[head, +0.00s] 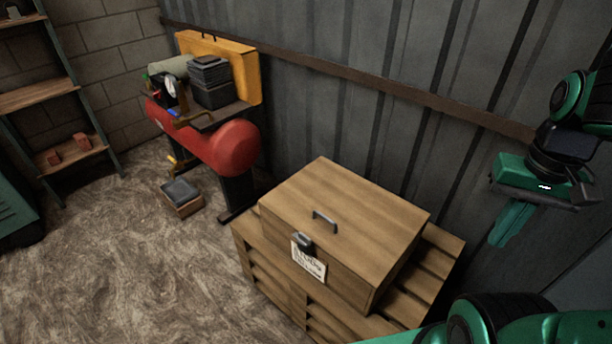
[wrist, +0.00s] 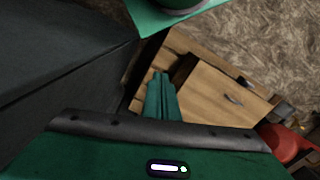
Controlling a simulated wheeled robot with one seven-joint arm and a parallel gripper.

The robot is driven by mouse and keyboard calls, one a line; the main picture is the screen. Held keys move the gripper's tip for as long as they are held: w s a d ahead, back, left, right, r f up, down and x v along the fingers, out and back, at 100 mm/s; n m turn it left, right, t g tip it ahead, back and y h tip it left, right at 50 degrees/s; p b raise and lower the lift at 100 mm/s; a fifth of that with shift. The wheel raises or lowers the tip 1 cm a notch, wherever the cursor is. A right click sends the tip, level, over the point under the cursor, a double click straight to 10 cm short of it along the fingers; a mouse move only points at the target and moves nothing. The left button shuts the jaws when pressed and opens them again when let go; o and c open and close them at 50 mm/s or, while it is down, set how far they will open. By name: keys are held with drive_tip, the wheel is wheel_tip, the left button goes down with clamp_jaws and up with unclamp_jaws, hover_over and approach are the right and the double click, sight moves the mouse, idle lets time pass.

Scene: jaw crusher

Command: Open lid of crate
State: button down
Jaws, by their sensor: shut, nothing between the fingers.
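The wooden crate (head: 335,235) stands on a slatted wooden base right of the picture's middle in the head view, with its lid (head: 350,195) closed. A dark handle (head: 325,221) is on the lid's top, and a dark latch (head: 302,242) sits at its front edge above a paper label (head: 309,265). My gripper (head: 499,241) is shut and empty, to the right of the crate and apart from it, by the metal wall. In the wrist view, the crate (wrist: 215,95) lies beyond my shut green fingers, with its handle (wrist: 234,99) visible.
The slatted wooden base (head: 441,252) juts out around the crate. A red tank (head: 232,147) on a stand with boxes is behind left. A small box (head: 181,197) lies on the floor. The corrugated wall (head: 400,60) runs behind. The floor at front left is clear.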

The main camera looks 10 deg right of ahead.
drive_tip(key=w+a+f+n+g+h, duration=0.1)
drive_tip(key=w+a+f+n, duration=0.15)
drive_tip(key=w, duration=0.25)
drive_tip(key=w+a+f+n+g, duration=0.1)
drive_tip(key=w+f+n, duration=0.2)
drive_tip(key=w+n, duration=0.15)
drive_tip(key=n+t+h, duration=0.8)
drive_tip(key=n+t, duration=0.1)
drive_tip(key=n, duration=1.6)
approach(323, 234)
wheel_tip(323, 234, up, 3)
drive_tip(key=x, duration=1)
drive_tip(key=shift+r, duration=0.1)
